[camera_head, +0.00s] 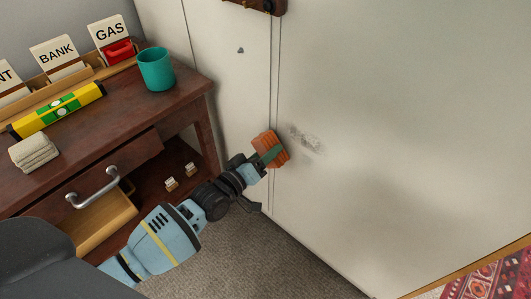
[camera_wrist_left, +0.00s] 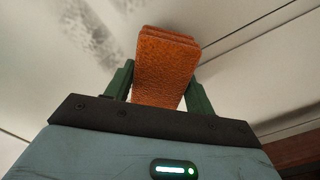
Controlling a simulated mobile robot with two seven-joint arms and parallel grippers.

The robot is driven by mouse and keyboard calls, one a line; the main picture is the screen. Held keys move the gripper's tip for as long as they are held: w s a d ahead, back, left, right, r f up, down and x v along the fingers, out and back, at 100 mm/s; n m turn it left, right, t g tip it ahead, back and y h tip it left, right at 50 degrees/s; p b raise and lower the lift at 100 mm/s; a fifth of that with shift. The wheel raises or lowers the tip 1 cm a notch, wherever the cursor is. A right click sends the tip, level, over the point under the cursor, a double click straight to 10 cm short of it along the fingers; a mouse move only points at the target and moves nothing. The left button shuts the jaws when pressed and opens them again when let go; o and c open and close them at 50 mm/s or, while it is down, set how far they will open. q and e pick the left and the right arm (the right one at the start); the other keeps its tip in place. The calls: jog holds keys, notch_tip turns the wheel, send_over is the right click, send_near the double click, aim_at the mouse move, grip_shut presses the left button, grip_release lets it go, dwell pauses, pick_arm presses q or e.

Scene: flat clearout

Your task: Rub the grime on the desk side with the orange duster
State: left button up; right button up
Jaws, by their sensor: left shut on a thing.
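My left gripper (camera_head: 265,156) is shut on the orange duster (camera_head: 269,143), which also fills the middle of the left wrist view (camera_wrist_left: 165,68) between the green fingers (camera_wrist_left: 158,88). The duster is close to the white upright panel; I cannot tell whether it touches. A grey patch of grime (camera_head: 304,138) is on that panel (camera_head: 400,120), just right of the duster in the head view. In the left wrist view grey smudges (camera_wrist_left: 98,40) show to the left of the duster. My right gripper is not in view.
A patterned rug or picture (camera_head: 485,280) is at lower right.

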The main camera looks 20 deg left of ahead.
aim_at(275, 162)
pick_arm(q)
jog(key=shift+w, duration=0.1)
jog(key=shift+w+d, duration=0.1)
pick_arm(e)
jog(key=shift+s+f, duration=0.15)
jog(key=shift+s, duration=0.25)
pick_arm(q)
jog(key=shift+w, duration=0.1)
jog(key=shift+w+d+b, duration=0.2)
jog(key=shift+w+b, duration=0.15)
jog(key=shift+w, duration=0.1)
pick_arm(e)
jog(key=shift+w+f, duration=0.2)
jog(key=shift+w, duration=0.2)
pick_arm(q)
jog(key=shift+w, duration=0.25)
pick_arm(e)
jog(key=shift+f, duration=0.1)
pick_arm(q)
jog(key=shift+d, duration=0.1)
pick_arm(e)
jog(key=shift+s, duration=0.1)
